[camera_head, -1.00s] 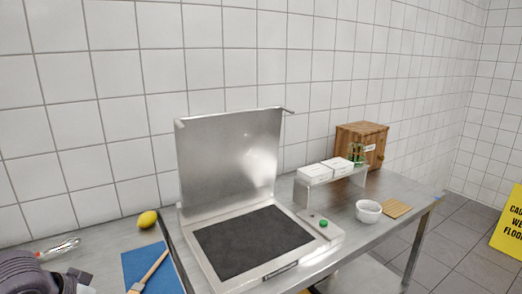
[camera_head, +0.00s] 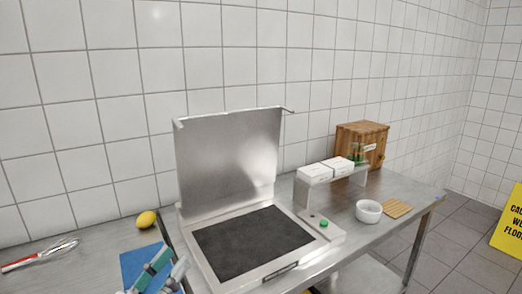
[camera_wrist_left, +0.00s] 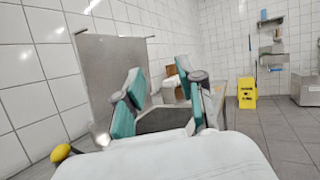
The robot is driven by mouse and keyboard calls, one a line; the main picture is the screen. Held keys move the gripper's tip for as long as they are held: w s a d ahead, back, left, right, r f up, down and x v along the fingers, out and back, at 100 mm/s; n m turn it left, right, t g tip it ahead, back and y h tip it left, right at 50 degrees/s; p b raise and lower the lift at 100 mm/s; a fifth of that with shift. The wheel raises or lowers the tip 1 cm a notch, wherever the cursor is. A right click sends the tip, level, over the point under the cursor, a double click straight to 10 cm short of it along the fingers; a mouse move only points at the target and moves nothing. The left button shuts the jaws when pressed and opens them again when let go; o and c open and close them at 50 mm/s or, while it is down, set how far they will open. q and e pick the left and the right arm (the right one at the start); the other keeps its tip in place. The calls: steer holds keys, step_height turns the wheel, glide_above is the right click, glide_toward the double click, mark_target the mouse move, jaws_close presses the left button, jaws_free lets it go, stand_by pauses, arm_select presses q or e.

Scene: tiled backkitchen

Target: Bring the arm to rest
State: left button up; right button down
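My left gripper (camera_head: 172,260) is at the bottom edge of the head view, over the blue board (camera_head: 133,262). Its teal-padded fingers are spread apart with nothing between them. In the left wrist view the open fingers (camera_wrist_left: 160,72) point toward the opened steel appliance (camera_wrist_left: 108,62), with a gap between them. The gripper hides part of the board and whatever lies on it. My right gripper is in neither view.
A lemon (camera_head: 146,219) and a red-handled whisk (camera_head: 40,256) lie on the left counter. The press with its raised lid (camera_head: 228,160) stands right of the gripper. A white bowl (camera_head: 368,211), small shelf (camera_head: 335,181) and wooden box (camera_head: 361,143) are farther right.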

arm_select(q)
steer(key=a+f+n+y, duration=0.8)
steer(key=n+y, duration=0.4)
steer(key=n, duration=0.7)
steer(key=s+a+f+n+g+y, duration=0.1)
steer(key=s+f+n+g, duration=0.15)
steer(key=f+n, duration=0.3)
steer(key=s+a+f+n+g+y, duration=0.1)
steer(key=a+f+n+g+y, duration=0.15)
steer(key=f+n, duration=0.3)
steer(key=s+d+f+n+g+h, duration=0.2)
steer(key=s+d+f+n+g, duration=0.1)
steer(key=s+f+n+g, duration=0.4)
steer(key=s+d+f+n+g+h, duration=0.2)
steer(key=s+d+f+g, duration=0.15)
steer(key=s+f, duration=0.45)
steer(key=s+f+g, duration=0.1)
steer(key=s+f, duration=0.1)
steer(key=f, duration=1)
steer(key=s+f, duration=0.2)
steer(key=f, duration=1.1)
steer(key=s+a+f+g+p, duration=0.1)
steer(key=s+a+f, duration=0.1)
steer(key=s+f, duration=1.2)
steer(key=shift+s+a+f, duration=0.15)
steer(key=shift+s+a, duration=0.25)
steer(key=shift+s, duration=0.55)
